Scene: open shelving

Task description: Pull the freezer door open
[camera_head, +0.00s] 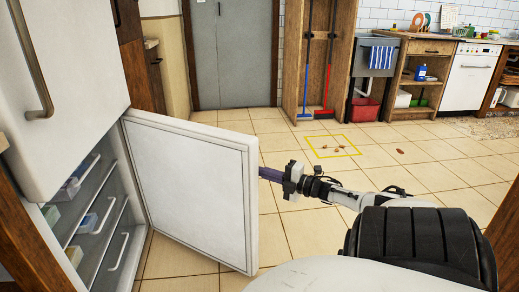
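The freezer door (190,180) is the lower white door of the fridge at the left. It stands swung wide open, its pale inner panel facing me. Shelves and drawers with handles (110,215) show inside the freezer. My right gripper (269,174) is at the door's free right edge, its arm coming in from the lower right. Its purple finger part reaches to the edge and its tips are hidden behind the door. I cannot tell whether it touches the door or is open or shut. My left gripper is not in view. The door's handle is hidden.
The upper fridge door (70,80) is closed, with a long handle (32,65). Wooden cabinet panels flank the fridge. Tiled floor (300,235) is clear right of the door. A yellow square (333,146) marks small debris. A broom cupboard (318,60) and counter stand farther back.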

